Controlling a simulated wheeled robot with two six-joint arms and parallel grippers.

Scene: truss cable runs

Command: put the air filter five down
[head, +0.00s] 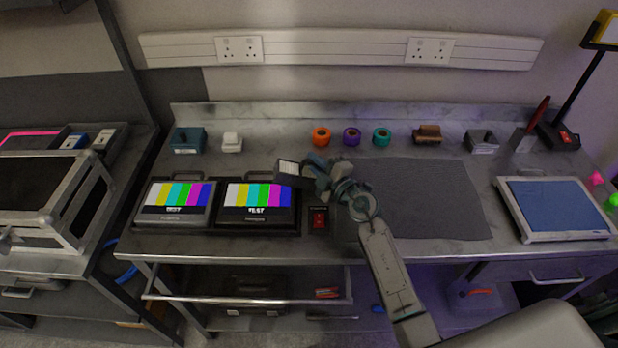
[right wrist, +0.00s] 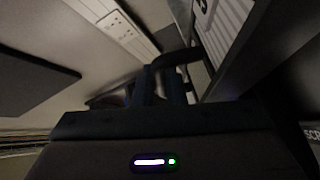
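My right gripper (head: 310,172) is over the middle of the workbench and appears shut on a dark-framed block with a pale ribbed face (head: 289,168), which looks like the air filter. In the head view it is above the top right of the right test screen, and I cannot tell the gap below it. In the right wrist view the filter's ribbed face (right wrist: 226,28) fills the upper right, with part of a dark mark. The mark is cut off, so I cannot read the number. My fingers (right wrist: 165,85) meet its dark frame. My left gripper is not in view.
Two test screens (head: 176,204) lie at the bench's left front, with a red switch (head: 319,219) beside them. A dark mat (head: 430,200) is clear on its right. A blue-faced framed panel (head: 557,206) lies at right. Tape rolls (head: 352,137) and small boxes line the back.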

